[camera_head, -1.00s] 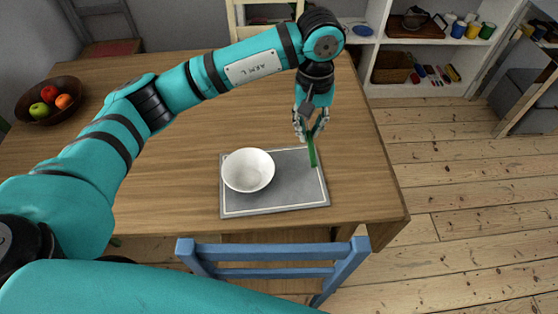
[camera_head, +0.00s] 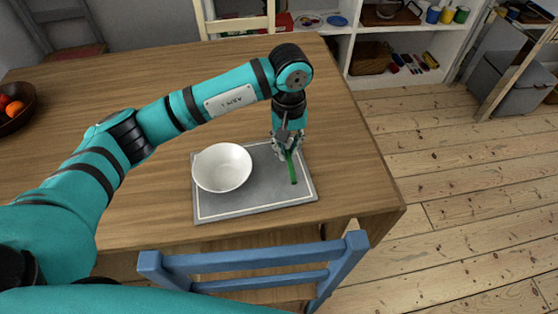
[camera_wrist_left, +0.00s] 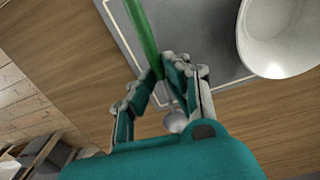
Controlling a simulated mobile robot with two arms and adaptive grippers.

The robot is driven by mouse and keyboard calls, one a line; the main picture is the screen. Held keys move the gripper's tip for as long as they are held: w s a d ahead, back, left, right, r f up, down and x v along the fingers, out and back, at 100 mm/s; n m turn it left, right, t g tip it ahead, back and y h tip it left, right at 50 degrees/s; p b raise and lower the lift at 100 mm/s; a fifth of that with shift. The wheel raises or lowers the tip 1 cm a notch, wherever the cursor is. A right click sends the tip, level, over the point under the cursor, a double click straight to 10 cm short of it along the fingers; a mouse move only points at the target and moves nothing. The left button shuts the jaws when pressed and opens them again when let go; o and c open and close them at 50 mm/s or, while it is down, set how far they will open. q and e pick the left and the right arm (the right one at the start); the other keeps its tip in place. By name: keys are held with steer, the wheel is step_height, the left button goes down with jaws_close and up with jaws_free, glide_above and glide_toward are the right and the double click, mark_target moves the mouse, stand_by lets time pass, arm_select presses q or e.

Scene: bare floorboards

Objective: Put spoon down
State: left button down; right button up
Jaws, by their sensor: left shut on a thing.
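The spoon has a green handle (camera_head: 292,170) and, in the left wrist view, a metal bowl end (camera_wrist_left: 176,122). My left gripper (camera_head: 286,150) is shut on the spoon, low over the right part of a grey placemat (camera_head: 245,204) with a pale border line. The green handle points toward the near edge of the mat. I cannot tell whether the spoon touches the mat. A white bowl (camera_head: 222,168) stands on the left part of the mat, left of the gripper; it also shows in the left wrist view (camera_wrist_left: 285,35). My right gripper is not in view.
The mat lies near the front right corner of a wooden table (camera_head: 130,215). A blue chair (camera_head: 250,262) stands at the near edge. A fruit bowl (camera_head: 22,118) is at far left. Shelves (camera_head: 400,38) stand behind. The table behind the mat is clear.

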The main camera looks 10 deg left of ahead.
mark_target(287, 157)
arm_select(q)
step_height(287, 157, down, 5)
steer(key=shift+f, duration=0.2)
steer(key=c, duration=1.4)
jaws_free()
steer(key=shift+r, duration=0.1)
steer(key=shift+o, duration=0.2)
steer(key=shift+r+p, duration=0.4)
steer(key=shift+r, duration=0.15)
step_height(287, 157, up, 11)
steer(key=p, duration=0.4)
steer(key=shift+r, duration=0.1)
